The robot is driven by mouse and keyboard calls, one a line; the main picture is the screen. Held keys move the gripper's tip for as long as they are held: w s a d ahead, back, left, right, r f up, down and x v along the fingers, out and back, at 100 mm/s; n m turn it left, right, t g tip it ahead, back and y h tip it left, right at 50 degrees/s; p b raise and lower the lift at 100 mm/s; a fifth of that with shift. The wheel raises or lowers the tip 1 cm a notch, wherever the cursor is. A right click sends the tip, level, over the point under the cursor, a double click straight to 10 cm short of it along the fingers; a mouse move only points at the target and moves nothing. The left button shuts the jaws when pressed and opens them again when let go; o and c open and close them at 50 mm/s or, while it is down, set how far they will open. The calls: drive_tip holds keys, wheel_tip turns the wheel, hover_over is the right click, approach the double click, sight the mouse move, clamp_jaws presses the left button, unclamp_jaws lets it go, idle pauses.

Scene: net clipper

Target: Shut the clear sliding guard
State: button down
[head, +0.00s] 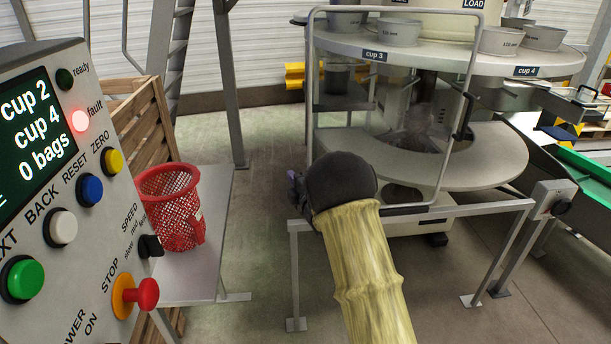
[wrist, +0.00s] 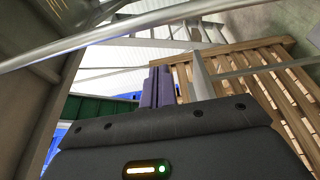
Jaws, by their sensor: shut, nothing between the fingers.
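The clear sliding guard (head: 468,85) is a see-through pane in a rounded grey metal frame, standing in front of the round machine. A dark handle (head: 464,131) shows at its right edge. The guard stands over the left and middle part of a grey rail (head: 490,208); the rail's right part has no pane above it. My gripper (head: 295,188) is left of the guard's lower left corner, apart from the handle, partly hidden by my dark wrist. In the wrist view its purple fingers (wrist: 157,88) are together and empty.
A control panel (head: 60,180) with a lit red fault lamp is at the left. A red basket (head: 172,205) stands on a grey table (head: 208,275). Cups sit on the upper disc (head: 435,62).

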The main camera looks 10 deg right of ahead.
drive_tip(key=d, duration=0.1)
drive_tip(key=w+d, duration=0.1)
drive_tip(key=d, duration=0.1)
drive_tip(key=shift+d, duration=0.3)
drive_tip(key=shift+d, duration=0.1)
